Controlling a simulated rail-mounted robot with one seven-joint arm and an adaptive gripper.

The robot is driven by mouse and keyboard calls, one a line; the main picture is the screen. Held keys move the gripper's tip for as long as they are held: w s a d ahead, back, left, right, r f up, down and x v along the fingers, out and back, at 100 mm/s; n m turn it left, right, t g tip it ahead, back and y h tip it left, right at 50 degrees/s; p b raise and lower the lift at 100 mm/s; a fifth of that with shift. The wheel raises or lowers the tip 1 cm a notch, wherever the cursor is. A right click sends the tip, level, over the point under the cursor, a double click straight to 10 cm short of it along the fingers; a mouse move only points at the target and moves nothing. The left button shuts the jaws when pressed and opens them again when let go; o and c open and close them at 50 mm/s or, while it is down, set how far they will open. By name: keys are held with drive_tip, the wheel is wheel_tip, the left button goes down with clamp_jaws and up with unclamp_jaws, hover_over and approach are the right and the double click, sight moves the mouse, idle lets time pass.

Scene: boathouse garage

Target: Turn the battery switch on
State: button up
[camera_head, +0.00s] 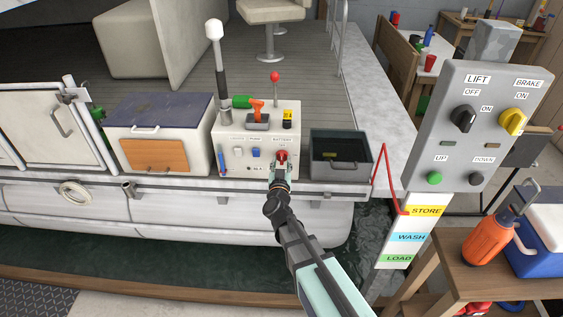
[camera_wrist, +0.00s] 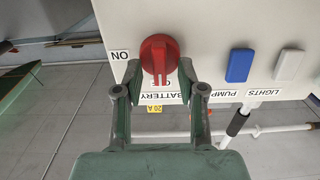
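The battery switch (camera_head: 282,155) is a red knob on the front of a white console (camera_head: 240,170). In the wrist view the red knob (camera_wrist: 160,52) is seen upside down, with its ridge pointing down towards a partly hidden label above the word BATTERY. The ON label (camera_wrist: 119,55) is to its left. My gripper (camera_head: 281,174) is at the console front. In the wrist view my gripper's two fingers (camera_wrist: 160,80) are apart, one on each side of the knob's lower part. I cannot tell whether they touch it.
Blue PUMP (camera_wrist: 239,66) and white LIGHTS (camera_wrist: 288,64) rockers sit right of the knob in the wrist view. A black lever (camera_head: 219,75), a dark open bin (camera_head: 341,165) and a grey lift panel (camera_head: 475,125) stand around the console. A red bar (camera_head: 388,180) is to the right.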

drive_tip(key=shift+w, duration=0.1)
clamp_jaws()
drive_tip(key=shift+m, duration=0.3)
drive_tip(key=m+b, duration=0.2)
drive_tip(key=m, duration=0.1)
drive_tip(key=shift+d+f+m, duration=0.1)
drive_tip(key=shift+m, duration=0.2)
drive_tip(key=m+b, duration=0.2)
drive_tip(key=m, duration=0.2)
drive_tip(key=shift+d+f+m, duration=0.1)
drive_tip(key=shift+m, duration=0.2)
drive_tip(key=m+b, duration=0.3)
drive_tip(key=m, duration=0.2)
drive_tip(key=shift+f, duration=0.1)
drive_tip(key=shift+m+b, duration=0.95)
drive_tip(key=shift+m, duration=1.15)
